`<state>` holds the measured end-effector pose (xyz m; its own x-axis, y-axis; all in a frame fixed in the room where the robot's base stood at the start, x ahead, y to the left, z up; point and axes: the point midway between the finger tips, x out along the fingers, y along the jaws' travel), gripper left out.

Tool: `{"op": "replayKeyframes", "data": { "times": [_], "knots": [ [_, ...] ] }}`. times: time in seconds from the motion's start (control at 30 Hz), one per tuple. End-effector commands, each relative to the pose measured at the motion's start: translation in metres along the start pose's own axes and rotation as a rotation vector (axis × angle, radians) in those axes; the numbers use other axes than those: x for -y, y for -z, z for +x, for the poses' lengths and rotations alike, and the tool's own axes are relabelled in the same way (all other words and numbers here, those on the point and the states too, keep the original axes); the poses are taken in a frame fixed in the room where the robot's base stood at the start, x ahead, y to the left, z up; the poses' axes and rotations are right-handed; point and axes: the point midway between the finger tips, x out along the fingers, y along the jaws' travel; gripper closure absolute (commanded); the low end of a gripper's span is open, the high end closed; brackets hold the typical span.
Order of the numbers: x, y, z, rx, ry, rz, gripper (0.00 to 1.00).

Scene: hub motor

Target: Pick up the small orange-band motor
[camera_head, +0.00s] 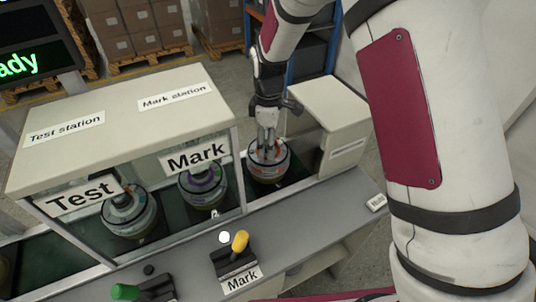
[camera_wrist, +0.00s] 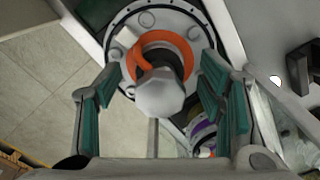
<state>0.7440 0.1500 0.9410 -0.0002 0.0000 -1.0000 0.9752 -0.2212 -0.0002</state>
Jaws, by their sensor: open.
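The orange-band motor (camera_head: 268,160) sits upright on the dark conveyor, right of the Mark station. In the wrist view the motor (camera_wrist: 196,35) shows its grey round face, an orange ring and a light shaft end in the centre. My gripper (camera_head: 267,138) points down right above this motor. In the wrist view the open green-padded fingers (camera_wrist: 163,90) stand on either side of the shaft, with a gap visible on both sides. No hold on the shaft shows.
A purple-band motor (camera_head: 203,185) stands under the Mark station, and another grey motor (camera_head: 129,212) under the Test station. The station housing (camera_head: 120,115) is close on the left, and a cream box housing (camera_head: 325,115) on the right. A yellow lever (camera_head: 240,241) stands in front.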

Motion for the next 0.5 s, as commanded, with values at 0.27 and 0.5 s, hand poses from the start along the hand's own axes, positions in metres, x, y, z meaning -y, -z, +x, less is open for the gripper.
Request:
{"op": "replayKeyframes", "data": {
  "times": [0.27,0.5],
  "knots": [
    [-0.0002,0.0,-0.0003,0.0,0.0,0.0,0.65],
    [-0.0002,0.0,-0.0004,0.0,0.0,0.0,1.0]
  ]
}}
